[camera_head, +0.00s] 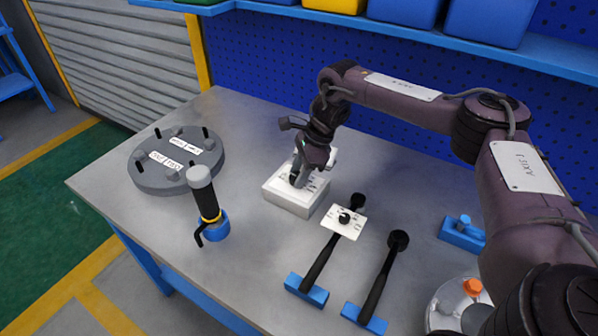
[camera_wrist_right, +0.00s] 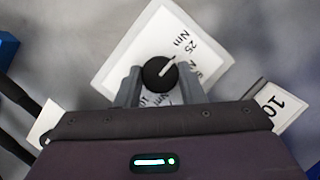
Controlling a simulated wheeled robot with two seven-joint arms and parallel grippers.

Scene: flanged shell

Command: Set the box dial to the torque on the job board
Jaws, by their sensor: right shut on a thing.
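The white box (camera_head: 289,201) stands near the middle of the bench. Its top face (camera_wrist_right: 135,50) carries a round black dial (camera_wrist_right: 158,73) with a white pointer line. The line points up and right in the wrist view, close to a "25 Nm" label; other labels are partly hidden by my fingers. My right gripper (camera_head: 297,181) is shut on the dial, one finger on each side; it also shows in the wrist view (camera_wrist_right: 160,82). A white card (camera_wrist_right: 280,104) reading "10", partly cut off by my gripper, lies to the right in the wrist view. I cannot tell whether it is the job board. My left gripper is not in view.
A grey flanged disc (camera_head: 150,181) with labels and an upright black-and-blue tool (camera_head: 208,205) stand left.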

